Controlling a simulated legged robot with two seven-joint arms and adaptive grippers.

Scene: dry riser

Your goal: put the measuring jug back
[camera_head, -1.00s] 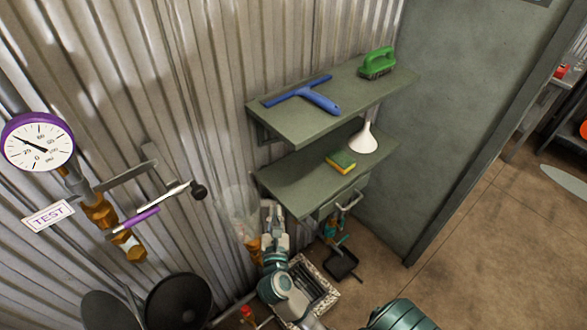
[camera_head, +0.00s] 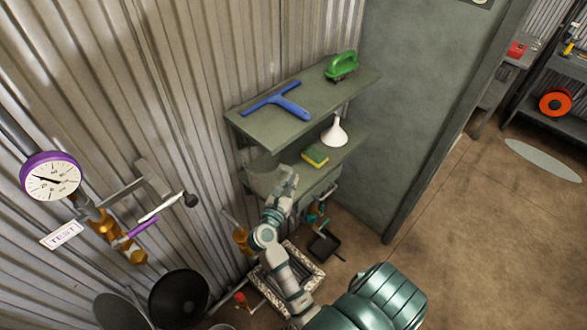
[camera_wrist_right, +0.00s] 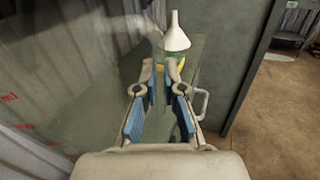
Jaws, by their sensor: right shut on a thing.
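The measuring jug (camera_head: 262,176) is clear and faint in the head view, at the left end of the lower shelf (camera_head: 300,182). In the wrist view the jug (camera_wrist_right: 28,112) fills the left side, with red markings on its see-through wall. My right gripper (camera_head: 289,180) is shut on the jug, on its right side. Its blue-padded fingers (camera_wrist_right: 162,92) show in the wrist view. I cannot tell whether the jug touches the shelf. My left gripper is not in view.
A yellow-green sponge (camera_head: 315,154) and a white funnel (camera_head: 334,132) stand farther right on the lower shelf. The upper shelf (camera_head: 320,100) above holds a blue squeegee (camera_head: 280,100) and a green brush (camera_head: 342,66). A gauge (camera_head: 50,176) and brass valve (camera_head: 105,228) are at left.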

